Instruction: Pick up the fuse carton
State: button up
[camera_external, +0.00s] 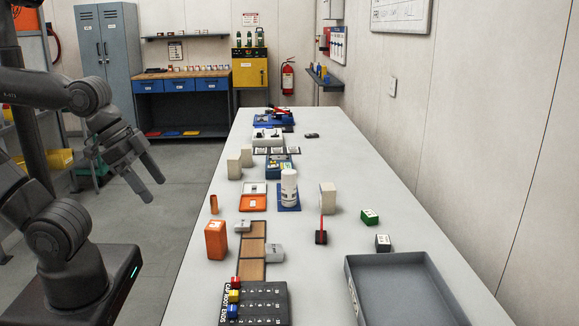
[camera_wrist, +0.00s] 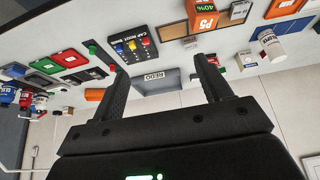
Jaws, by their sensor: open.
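No label that reads as fuse is legible, so I cannot tell for sure which box is the fuse carton. Small boxes on the bench include a green one with a white label (camera_external: 370,216) and a dark grey one with a white top (camera_external: 383,242), both right of centre. A taller orange box (camera_external: 215,240) stands at the left edge; an orange box marked P5 40% (camera_wrist: 205,12) shows at the top of the wrist view. My gripper (camera_external: 153,188) is open and empty, left of the bench over the floor. Its spread fingers (camera_wrist: 160,70) hold nothing in the wrist view.
The long bench (camera_external: 330,150) has a grey tray (camera_external: 400,262) at front right and a black cap rack (camera_external: 256,305) at front. A white bottle (camera_external: 289,188) stands upright mid-bench beside a pale upright box (camera_external: 328,197). The right wall borders the bench.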

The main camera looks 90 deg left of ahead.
jog(key=shift+w, duration=0.1)
jog(key=w+a+r, duration=0.2)
jog(key=w+a, duration=0.3)
jog(key=w, duration=0.4)
jog(key=w+a+r+g, duration=0.1)
jog(key=w+a+r, duration=0.1)
jog(key=w+a, duration=0.5)
jog(key=w+a+r, duration=0.1)
jog(key=w+a, duration=0.2)
jog(key=w, duration=0.7)
jog(key=w+a+f, duration=0.5)
jog(key=a+f, duration=0.1)
jog(key=a, duration=0.4)
jog(key=w+a+f+m, duration=0.1)
jog(key=w+a+f, duration=0.35)
jog(key=a, duration=0.45)
jog(key=w+a+f, duration=0.5)
jog(key=a+f, duration=0.1)
jog(key=a, duration=0.4)
jog(key=x, duration=1.1)
jog(key=shift+s+f, duration=0.15)
jog(key=shift+s, duration=0.15)
jog(key=shift+h, duration=0.3)
jog(key=shift+c, duration=0.2)
jog(key=c, duration=1)
